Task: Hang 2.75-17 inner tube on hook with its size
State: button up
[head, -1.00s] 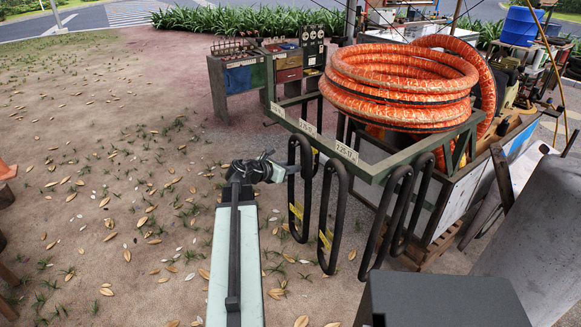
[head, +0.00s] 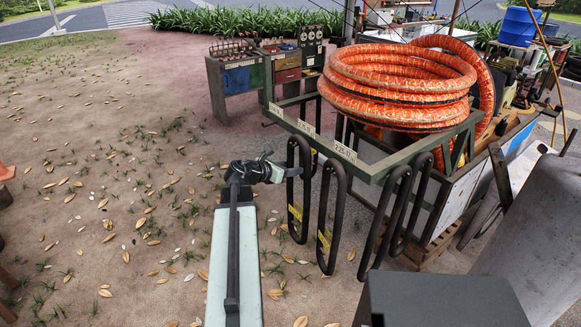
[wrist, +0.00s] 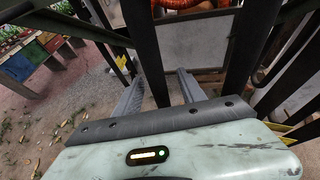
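Black inner tubes hang in long loops from the front rail (head: 395,165) of the cart in the head view. The leftmost tube (head: 305,219) and the second tube (head: 328,262) carry yellow tags, too small to read. More loops (head: 377,238) hang to the right. One white rail label (head: 347,152) looks like 2.25-17; another (head: 307,127) seems to read 2.75-17. My gripper (head: 283,172) is beside the leftmost tube. In the wrist view my gripper (wrist: 160,88) is open, with one black tube strand (wrist: 146,45) between its fingers and another strand (wrist: 250,50) right of them.
Orange coiled hose (head: 400,85) lies on top of the cart. A cabinet with coloured bins (head: 240,78) stands behind, left of the cart. A wooden pallet (head: 440,248) is under the cart. The leaf-strewn ground (head: 110,170) to the left is mostly free.

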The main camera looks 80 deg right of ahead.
jog(key=p+v, duration=0.3)
jog(key=v, duration=0.5)
jog(key=shift+d+f, duration=0.1)
